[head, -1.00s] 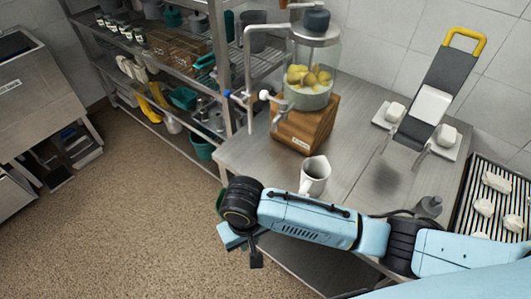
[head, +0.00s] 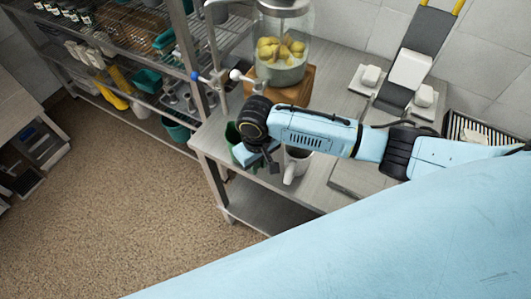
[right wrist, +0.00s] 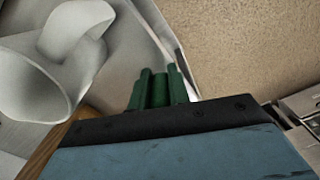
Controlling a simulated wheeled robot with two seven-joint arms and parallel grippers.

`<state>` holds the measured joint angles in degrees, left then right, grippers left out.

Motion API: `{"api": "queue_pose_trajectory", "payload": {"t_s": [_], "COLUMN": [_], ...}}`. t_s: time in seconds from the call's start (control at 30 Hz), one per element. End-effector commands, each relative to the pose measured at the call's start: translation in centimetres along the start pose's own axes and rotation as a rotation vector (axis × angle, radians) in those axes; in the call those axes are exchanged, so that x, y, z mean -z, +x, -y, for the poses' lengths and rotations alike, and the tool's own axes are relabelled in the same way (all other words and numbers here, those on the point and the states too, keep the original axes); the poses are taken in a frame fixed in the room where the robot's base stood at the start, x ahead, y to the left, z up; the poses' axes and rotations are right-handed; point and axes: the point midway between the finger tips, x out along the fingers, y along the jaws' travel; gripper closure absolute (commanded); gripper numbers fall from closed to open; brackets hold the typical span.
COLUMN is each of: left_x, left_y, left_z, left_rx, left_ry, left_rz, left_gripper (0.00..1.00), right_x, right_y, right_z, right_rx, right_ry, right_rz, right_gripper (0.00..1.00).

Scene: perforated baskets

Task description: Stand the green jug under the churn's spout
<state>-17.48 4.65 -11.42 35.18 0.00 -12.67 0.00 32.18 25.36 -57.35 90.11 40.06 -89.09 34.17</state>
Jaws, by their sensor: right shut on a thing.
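The churn is a clear jar of yellow fruit (head: 283,52) on a wooden block, with a white-knobbed spout (head: 240,76) on its left side. The green jug (head: 233,134) is at the left edge of the metal counter, partly hidden behind my right wrist. My right gripper (head: 262,160) is at the jug, below and in front of the spout, shut on it. In the right wrist view, dark green parts of the jug (right wrist: 158,88) stick up beyond the gripper's body. The jug's base is hidden, so I cannot tell whether it touches the counter. My left gripper is out of view.
A white jug (head: 293,170) stands on the counter just right of my right gripper, and shows large in the right wrist view (right wrist: 35,80). A wire shelf (head: 130,45) with green containers stands left. A grey slicer-like board (head: 420,40) stands right.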

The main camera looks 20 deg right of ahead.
Motion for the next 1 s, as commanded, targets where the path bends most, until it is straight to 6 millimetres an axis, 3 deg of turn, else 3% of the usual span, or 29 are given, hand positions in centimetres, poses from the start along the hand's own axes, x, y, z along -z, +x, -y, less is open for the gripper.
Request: {"api": "queue_pose_trajectory", "payload": {"t_s": [0.1, 0.3, 0.43, 0.97, 1.0], "left_x": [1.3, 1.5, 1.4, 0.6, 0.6], "left_y": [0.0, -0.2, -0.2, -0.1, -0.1], "left_z": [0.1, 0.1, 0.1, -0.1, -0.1], "left_rx": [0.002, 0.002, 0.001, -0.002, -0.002], "left_ry": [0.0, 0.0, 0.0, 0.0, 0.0], "left_rz": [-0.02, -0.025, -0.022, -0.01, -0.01], "left_gripper": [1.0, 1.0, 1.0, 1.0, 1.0], "right_x": [0.4, 1.7, 1.6, 1.5, 1.5], "right_y": [-0.1, -0.1, 1.3, 2.3, 2.3], "right_z": [-0.9, -4.1, -3.9, -3.8, -3.8], "right_rx": [0.0, -0.002, 0.0, 0.001, 0.001], "right_ry": [0.0, 0.003, -0.001, -0.001, -0.001], "right_rz": [-0.001, -0.002, 0.0, 0.001, 0.002], "right_gripper": [1.0, 1.0, 1.0, 1.0, 0.77]}}
